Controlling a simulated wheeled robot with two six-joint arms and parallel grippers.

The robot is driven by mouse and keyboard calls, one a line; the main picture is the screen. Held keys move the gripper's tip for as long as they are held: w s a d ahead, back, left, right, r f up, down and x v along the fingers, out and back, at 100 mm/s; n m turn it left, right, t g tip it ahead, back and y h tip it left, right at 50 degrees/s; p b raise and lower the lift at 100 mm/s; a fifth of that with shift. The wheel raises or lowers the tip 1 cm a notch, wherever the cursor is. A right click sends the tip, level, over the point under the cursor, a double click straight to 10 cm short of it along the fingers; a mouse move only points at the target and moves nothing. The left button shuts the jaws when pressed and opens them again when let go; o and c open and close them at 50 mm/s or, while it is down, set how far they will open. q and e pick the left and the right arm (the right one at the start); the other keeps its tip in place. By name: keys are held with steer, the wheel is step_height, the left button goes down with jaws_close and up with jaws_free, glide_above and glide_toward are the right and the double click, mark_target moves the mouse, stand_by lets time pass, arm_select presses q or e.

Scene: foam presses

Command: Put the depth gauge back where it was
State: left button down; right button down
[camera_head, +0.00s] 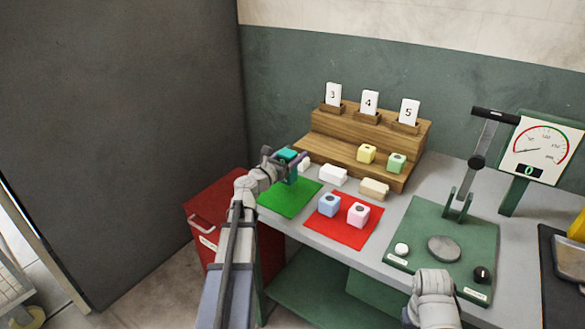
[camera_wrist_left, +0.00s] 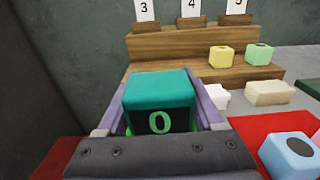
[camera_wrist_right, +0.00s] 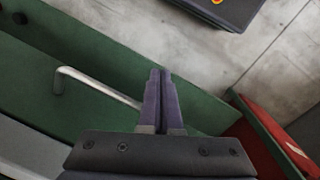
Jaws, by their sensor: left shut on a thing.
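The depth gauge is a teal block (camera_head: 287,154) with a dark face and a green 0, plain in the left wrist view (camera_wrist_left: 157,88). My left gripper (camera_head: 292,160) is shut on it, one finger on each side. It is by the back of the green mat (camera_head: 284,203), near the left end of the wooden stepped rack (camera_head: 330,152). I cannot tell whether the gauge touches the table. My right gripper (camera_wrist_right: 162,75) is shut and empty, its fingers together, in front of a green panel with a metal handle; its fingers are hidden in the head view.
White blocks (camera_head: 333,175) and a beige block (camera_head: 374,189) stand right of the gauge. Blue (camera_head: 329,205) and pink (camera_head: 358,214) cubes sit on a red mat (camera_head: 333,233). Yellow and green cubes are on the rack. The green press (camera_head: 430,218) and dial stand right. A red bin (camera_head: 210,215) is left.

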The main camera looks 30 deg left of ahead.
arm_select(q)
step_height(320, 180, down, 4)
steer(key=b, duration=0.3)
steer(key=shift+r, duration=0.25)
steer(key=shift+c, duration=0.2)
jaws_free()
steer(key=shift+r, duration=0.1)
steer(key=s, duration=0.8)
steer(key=s+a, duration=0.1)
steer(key=s, duration=0.3)
